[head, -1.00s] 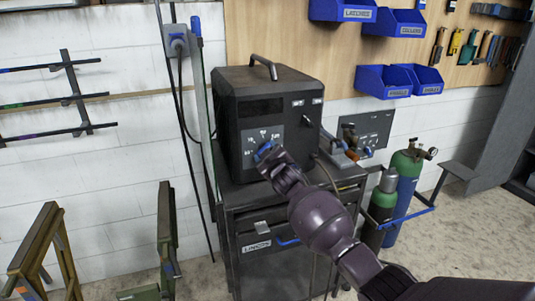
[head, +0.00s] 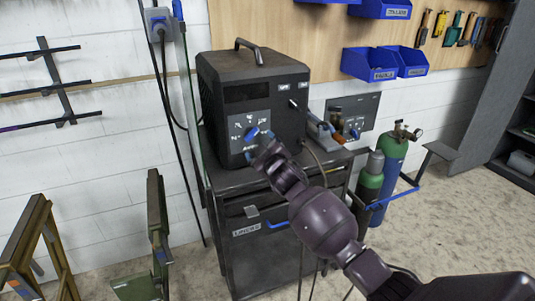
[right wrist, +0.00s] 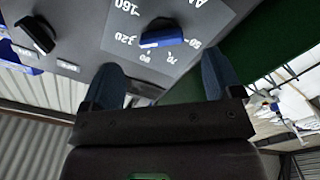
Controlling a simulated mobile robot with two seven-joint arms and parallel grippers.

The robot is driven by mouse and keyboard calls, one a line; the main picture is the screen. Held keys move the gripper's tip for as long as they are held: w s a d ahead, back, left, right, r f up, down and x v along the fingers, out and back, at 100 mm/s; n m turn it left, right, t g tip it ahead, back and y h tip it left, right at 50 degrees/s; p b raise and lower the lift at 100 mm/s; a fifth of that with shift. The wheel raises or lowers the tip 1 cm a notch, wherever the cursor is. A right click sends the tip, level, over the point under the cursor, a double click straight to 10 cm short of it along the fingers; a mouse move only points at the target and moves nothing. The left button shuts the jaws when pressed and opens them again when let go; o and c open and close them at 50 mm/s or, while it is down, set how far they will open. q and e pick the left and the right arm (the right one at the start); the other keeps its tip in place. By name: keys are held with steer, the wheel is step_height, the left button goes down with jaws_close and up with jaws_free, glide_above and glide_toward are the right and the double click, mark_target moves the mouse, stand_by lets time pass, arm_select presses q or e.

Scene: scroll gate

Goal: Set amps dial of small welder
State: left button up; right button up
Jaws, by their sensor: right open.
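The small welder (head: 235,82) is a black box with a top handle, standing on a dark cart. Its front has a grey dial plate with a blue amps dial (head: 252,133). My right gripper (head: 264,140) is open right in front of the dial. In the right wrist view its two blue-grey fingertips (right wrist: 162,63) are apart, with the knob beyond the gap between them. I cannot tell whether they touch it. My left gripper is not in view.
The cart (head: 262,262) has a labelled drawer with a blue handle. Green and blue gas cylinders (head: 390,165) stand to its right. A black knob (right wrist: 35,36) shows beside the dial plate. Trestles (head: 40,245) stand at the left. Blue bins (head: 370,63) hang on the wall.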

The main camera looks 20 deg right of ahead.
steer(key=shift+s, duration=2.3)
steer(key=s+d+f+m+g, duration=0.1)
steer(key=s+f+m+g, duration=0.1)
steer(key=s+f, duration=0.6)
steer(key=s+d+f+m+g, duration=0.1)
steer(key=s+f+m+g, duration=0.1)
steer(key=s+f, duration=0.7)
steer(key=s+d+f+m+g, duration=0.1)
steer(key=s+f, duration=0.7)
steer(key=s, duration=1.2)
steer(key=shift+s+d+f+m+g+h, duration=0.35)
steer(key=shift+m+g, duration=0.35)
steer(key=shift+m, duration=0.5)
